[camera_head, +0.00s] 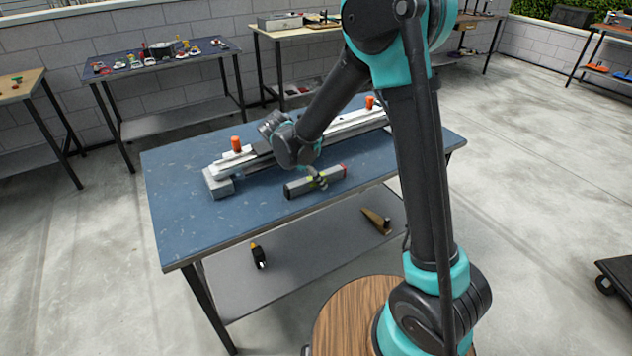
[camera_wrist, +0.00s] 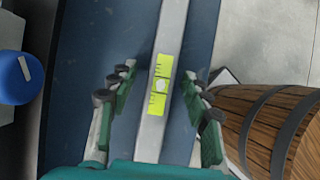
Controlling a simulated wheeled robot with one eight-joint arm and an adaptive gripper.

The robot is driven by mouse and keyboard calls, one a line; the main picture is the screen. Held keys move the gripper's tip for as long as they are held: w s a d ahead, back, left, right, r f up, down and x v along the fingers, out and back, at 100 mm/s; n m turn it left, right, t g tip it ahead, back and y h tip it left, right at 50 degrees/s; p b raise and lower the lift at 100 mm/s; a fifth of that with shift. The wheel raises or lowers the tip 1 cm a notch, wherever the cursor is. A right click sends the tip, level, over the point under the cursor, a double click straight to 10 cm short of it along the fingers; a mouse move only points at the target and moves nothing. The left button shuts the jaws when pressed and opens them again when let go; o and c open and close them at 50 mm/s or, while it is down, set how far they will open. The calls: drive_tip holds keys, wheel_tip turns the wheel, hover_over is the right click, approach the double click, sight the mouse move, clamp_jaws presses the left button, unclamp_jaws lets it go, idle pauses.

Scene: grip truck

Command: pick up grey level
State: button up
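The grey level (camera_head: 300,188) lies on the blue-topped table (camera_head: 190,226) near its front edge, with a red end at the right and a yellow-green part near its middle. My gripper (camera_head: 318,180) is over the level's middle. In the wrist view the level (camera_wrist: 172,25) runs from top to bottom with its yellow-green vial window (camera_wrist: 160,85) in the middle. My gripper's fingers (camera_wrist: 158,76) are open on either side of it, with a gap to the level on both sides. Whether they reach down to its height I cannot tell.
A long pale rail assembly with orange knobs (camera_head: 236,144) lies behind the level. A blue round thing (camera_wrist: 20,77) shows at the wrist view's left. A dark tool (camera_head: 258,256) and a brown-handled tool (camera_head: 376,221) lie on the lower shelf (camera_head: 310,262). The table's left part is clear.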

clamp_jaws()
drive_tip(key=shift+r, duration=0.15)
